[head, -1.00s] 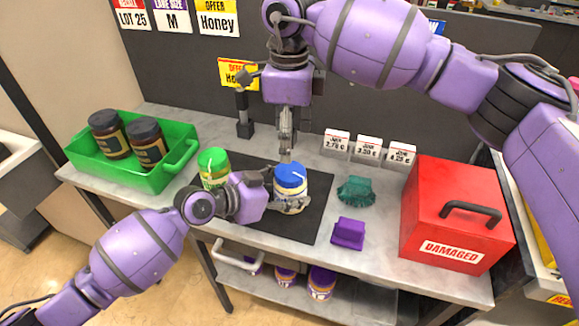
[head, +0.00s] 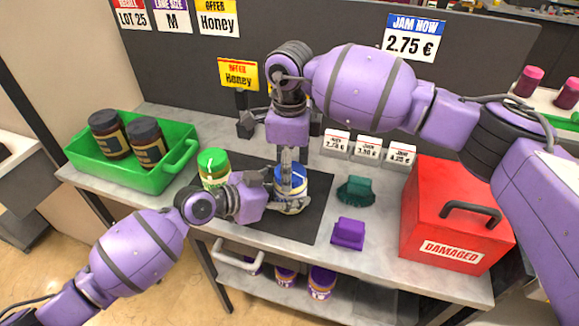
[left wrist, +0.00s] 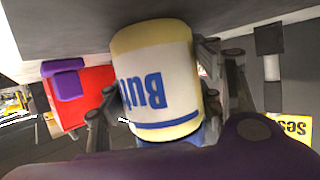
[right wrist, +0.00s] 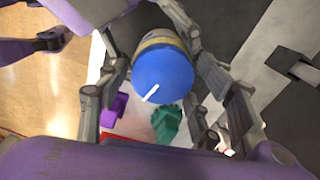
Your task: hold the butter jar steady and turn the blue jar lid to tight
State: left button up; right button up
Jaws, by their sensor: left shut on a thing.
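The butter jar (left wrist: 160,85) stands on the dark mat, with a pale label and blue "But" lettering in the left wrist view. My left gripper (left wrist: 165,95) is shut on its body from the side. The blue jar lid (right wrist: 163,72) sits on top of the jar, with a white mark pointing to the lower left in the right wrist view. My right gripper (right wrist: 160,60) points down over the lid, its fingers open on either side with gaps visible. In the head view, its fingers partly hide the lid (head: 291,180).
A jar with a green lid (head: 213,164) stands close on the left. A green crate (head: 120,170) holds two dark jars. A teal brush-like item (head: 356,190), a purple block (head: 348,233) and a red "DAMAGED" box (head: 450,215) are to the right. Price tags (head: 368,149) stand behind.

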jog(key=c, duration=0.6)
jog(key=shift+c, duration=0.2)
jog(key=shift+m, duration=0.5)
pick_arm(q)
jog(key=shift+w, duration=0.1)
pick_arm(e)
jog(key=m, duration=0.5)
jog(key=shift+a+m, duration=0.15)
jog(key=shift+m, duration=0.15)
jog(key=m, duration=0.5)
jog(key=shift+a+m, duration=0.1)
jog(key=shift+m, duration=0.3)
jog(key=o, duration=1.1)
jog(key=shift+w, duration=0.1)
